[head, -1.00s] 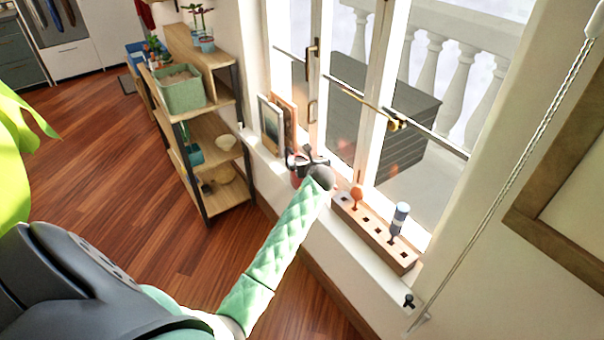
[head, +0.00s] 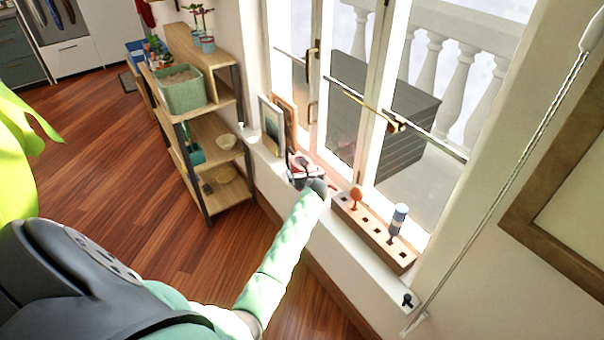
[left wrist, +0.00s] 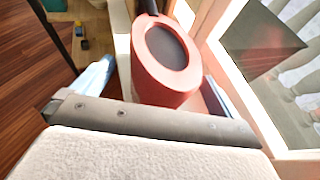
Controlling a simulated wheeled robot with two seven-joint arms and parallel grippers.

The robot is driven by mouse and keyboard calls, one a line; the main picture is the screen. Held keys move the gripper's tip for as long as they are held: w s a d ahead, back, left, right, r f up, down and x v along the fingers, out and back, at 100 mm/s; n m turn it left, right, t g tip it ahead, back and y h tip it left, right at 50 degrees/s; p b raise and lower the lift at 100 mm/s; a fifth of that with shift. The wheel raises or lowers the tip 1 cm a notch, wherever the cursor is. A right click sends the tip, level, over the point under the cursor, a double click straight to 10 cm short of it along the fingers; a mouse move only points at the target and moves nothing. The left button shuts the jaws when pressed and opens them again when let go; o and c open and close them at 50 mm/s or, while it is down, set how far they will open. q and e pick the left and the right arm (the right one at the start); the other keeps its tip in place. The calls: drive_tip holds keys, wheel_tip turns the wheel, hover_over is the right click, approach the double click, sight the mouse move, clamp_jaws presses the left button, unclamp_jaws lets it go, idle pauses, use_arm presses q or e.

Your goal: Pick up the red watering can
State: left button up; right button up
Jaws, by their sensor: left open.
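The red watering can (left wrist: 160,88) fills the upper middle of the left wrist view, with a dark round top facing the camera. In the head view it stands on the window sill, mostly hidden behind my left gripper (head: 303,176); only a little red shows. My left gripper is open. My right gripper is not in view.
Picture frames (head: 271,127) stand on the sill just left of the can. A wooden holder (head: 372,231) with garden tools is close on its right. The window (head: 345,90) rises behind. A shelf (head: 222,187) with pots stands to the left. The wood floor is clear.

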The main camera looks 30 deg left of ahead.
use_arm(q)
drive_tip(key=shift+x, duration=1.25)
drive_tip(key=shift+c, duration=0.4)
drive_tip(key=c, duration=1)
drive_tip(key=shift+c, duration=0.5)
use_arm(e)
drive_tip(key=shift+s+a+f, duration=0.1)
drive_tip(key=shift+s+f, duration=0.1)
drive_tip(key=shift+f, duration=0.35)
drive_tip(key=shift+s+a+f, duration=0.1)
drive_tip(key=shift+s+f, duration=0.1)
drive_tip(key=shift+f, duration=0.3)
